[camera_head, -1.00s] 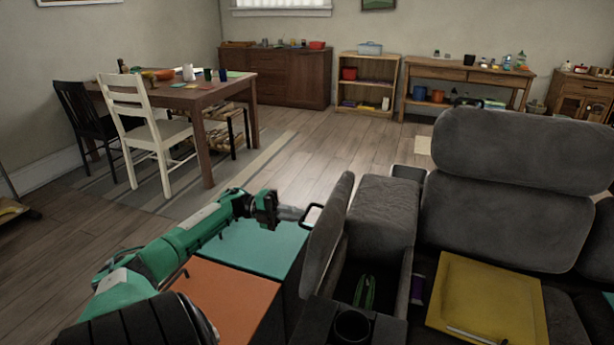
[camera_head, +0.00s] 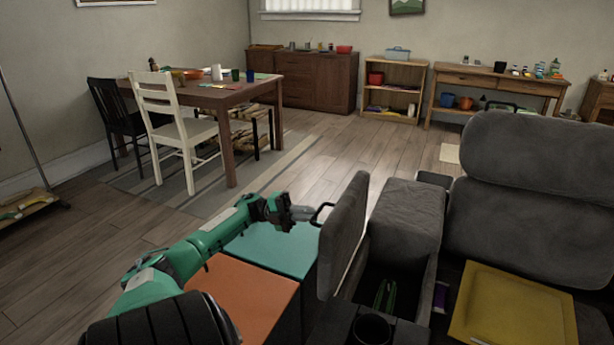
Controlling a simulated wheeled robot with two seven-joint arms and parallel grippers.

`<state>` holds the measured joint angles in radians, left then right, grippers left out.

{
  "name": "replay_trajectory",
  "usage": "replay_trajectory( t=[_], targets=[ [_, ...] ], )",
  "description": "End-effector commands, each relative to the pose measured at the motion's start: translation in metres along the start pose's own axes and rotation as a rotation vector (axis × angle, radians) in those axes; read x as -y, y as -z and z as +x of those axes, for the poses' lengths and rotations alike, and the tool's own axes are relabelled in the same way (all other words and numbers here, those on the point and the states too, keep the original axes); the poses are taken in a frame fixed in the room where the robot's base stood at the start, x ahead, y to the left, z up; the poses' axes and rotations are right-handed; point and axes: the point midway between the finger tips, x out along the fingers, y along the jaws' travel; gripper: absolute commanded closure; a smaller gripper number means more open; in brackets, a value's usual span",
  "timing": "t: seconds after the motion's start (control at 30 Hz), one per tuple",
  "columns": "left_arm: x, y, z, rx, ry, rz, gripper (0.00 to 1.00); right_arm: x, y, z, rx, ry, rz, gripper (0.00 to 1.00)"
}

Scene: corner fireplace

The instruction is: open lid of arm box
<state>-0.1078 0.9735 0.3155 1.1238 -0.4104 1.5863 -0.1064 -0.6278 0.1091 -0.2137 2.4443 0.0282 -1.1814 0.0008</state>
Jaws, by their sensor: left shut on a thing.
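The arm box (camera_head: 398,268) is the dark compartment in the grey sofa's armrest, right of centre. Its grey padded lid (camera_head: 343,238) stands raised, close to upright, on the left side of the box. A dark handle (camera_head: 322,212) sticks out from the lid's left face. My left gripper (camera_head: 304,213) reaches in from the left and is shut on the handle. Green tongs or a similar green item (camera_head: 385,295) lie inside the open box. My right gripper is not in view.
Teal (camera_head: 270,247) and orange (camera_head: 245,292) box tops lie under my left arm. A cup holder (camera_head: 372,329) is in front of the box. A yellow tray (camera_head: 515,307) rests on the sofa seat at right. Wooden floor is clear beyond.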

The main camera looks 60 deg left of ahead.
Motion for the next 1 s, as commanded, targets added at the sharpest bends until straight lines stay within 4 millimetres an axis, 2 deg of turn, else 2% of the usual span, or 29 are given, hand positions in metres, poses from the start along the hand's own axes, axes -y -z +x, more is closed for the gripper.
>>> replay_trajectory(
  t=[0.07,0.1,0.2,0.57,0.67,1.0],
  targets=[
    [0.000,0.000,0.001,-0.002,0.000,0.000,1.00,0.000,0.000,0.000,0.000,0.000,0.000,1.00],
    [0.000,0.000,0.001,-0.002,0.000,0.000,0.84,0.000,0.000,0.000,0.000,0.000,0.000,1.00],
    [0.000,0.000,0.000,-0.001,0.000,0.000,0.67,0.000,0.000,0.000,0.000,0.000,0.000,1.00],
    [-0.001,-0.001,-0.005,0.002,-0.001,-0.001,0.67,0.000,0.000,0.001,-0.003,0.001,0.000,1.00],
    [-0.002,-0.001,-0.018,0.002,-0.002,-0.002,0.67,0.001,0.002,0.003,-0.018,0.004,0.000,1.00],
    [-0.002,-0.001,-0.087,0.003,-0.001,0.000,0.67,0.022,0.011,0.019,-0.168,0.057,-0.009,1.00]
  ],
)
